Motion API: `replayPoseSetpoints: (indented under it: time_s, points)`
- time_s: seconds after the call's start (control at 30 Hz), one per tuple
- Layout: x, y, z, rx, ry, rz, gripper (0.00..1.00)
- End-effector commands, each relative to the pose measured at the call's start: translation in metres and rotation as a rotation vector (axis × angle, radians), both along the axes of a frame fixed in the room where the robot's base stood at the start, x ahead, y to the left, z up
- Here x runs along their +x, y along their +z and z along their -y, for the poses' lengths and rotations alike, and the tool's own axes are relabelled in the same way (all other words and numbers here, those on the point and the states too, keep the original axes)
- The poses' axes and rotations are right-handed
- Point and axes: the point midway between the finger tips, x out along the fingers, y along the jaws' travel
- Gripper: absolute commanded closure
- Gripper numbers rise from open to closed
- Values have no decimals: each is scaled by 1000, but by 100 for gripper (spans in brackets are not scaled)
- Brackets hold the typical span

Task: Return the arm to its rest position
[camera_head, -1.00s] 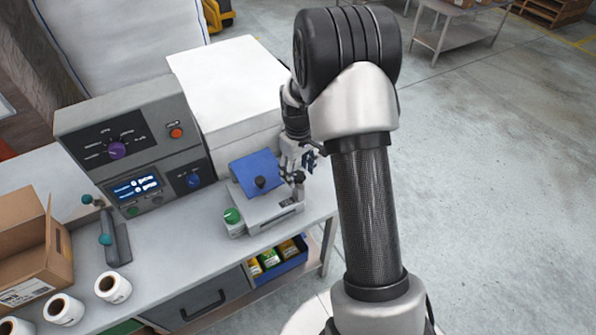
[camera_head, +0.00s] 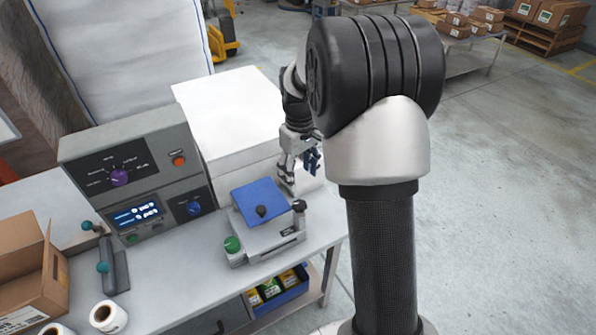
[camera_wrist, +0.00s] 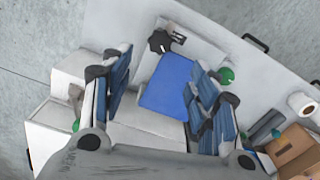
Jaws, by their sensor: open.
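My gripper (camera_head: 300,172) is above the bench, beside the white box and just behind the small weigher with the blue plate. It is open and nothing shows between its fingers. In the wrist view my gripper (camera_wrist: 160,100) has its two blue-padded fingers spread wide apart. The weigher's blue plate (camera_wrist: 168,86) lies below and between them in that view. My arm rises over the right half of the head view, bent at a large black joint.
The grey control box (camera_head: 135,175) with knobs and a lit display stands on the bench (camera_head: 190,270). The weigher (camera_head: 268,240) has a green knob. A cardboard box (camera_head: 30,270) and label rolls (camera_head: 108,317) are at left. Open floor (camera_head: 480,210) lies at right.

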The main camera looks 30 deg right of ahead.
Motion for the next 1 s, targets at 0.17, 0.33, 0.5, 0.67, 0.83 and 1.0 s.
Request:
replayPoseSetpoints:
  time_s: [0.17,0.33,0.5,0.67,0.83,1.0]
  points:
    - [0,0,0,0,0,0,45]
    - [-5,10,-7,-4,-5,15,45]
    - [-36,48,-35,-17,-37,79,45]
    - [-86,81,-69,-21,-85,158,45]
    - [-147,96,-99,-13,-134,244,45]
    - [-206,90,-121,9,-183,326,45]
